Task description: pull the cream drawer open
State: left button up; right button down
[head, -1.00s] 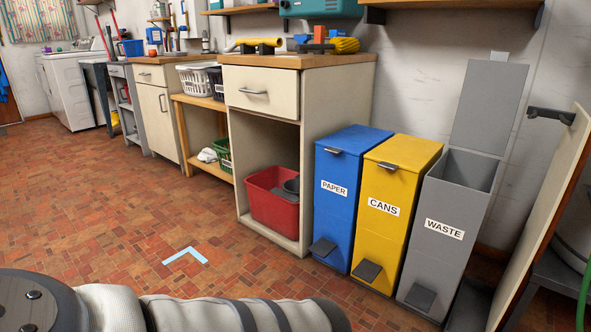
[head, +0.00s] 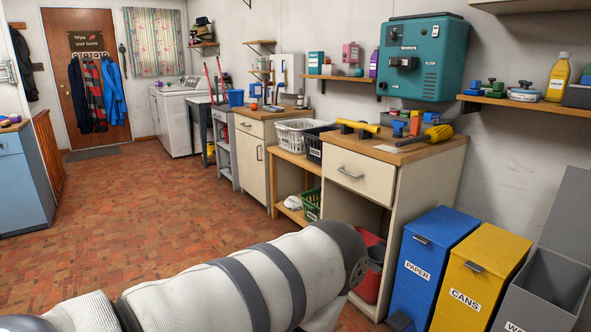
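The cream drawer (head: 372,184) sits at the top of the wooden-topped cabinet right of centre in the head view. Its front looks flush with the cabinet, so it appears closed. A metal bar handle (head: 350,172) is on its front. My arm, in pale ribbed cover with dark bands, crosses the lower part of the view from the left and ends in front of the cabinet's open lower space. Neither of my grippers shows in the view.
Yellow-handled tools (head: 425,137) lie on the cabinet's worktop (head: 400,154). The blue paper bin (head: 432,262) and yellow cans bin (head: 485,262) stand to its right. A red tub (head: 369,285) is partly hidden by my arm. The tiled floor (head: 150,215) at left is clear.

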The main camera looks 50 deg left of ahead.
aim_at(376, 179)
jog(key=u, duration=1.15)
jog(key=i+j+z, duration=0.1)
jog(key=j+z, duration=0.15)
jog(key=j, duration=0.25)
jog(key=i+j+z, duration=0.35)
jog(key=j, duration=0.25)
jog(key=j+z, duration=0.2)
jog(key=j, duration=0.15)
jog(key=i+j+z, duration=0.2)
jog(key=j, duration=0.15)
jog(key=k+l, duration=0.05)
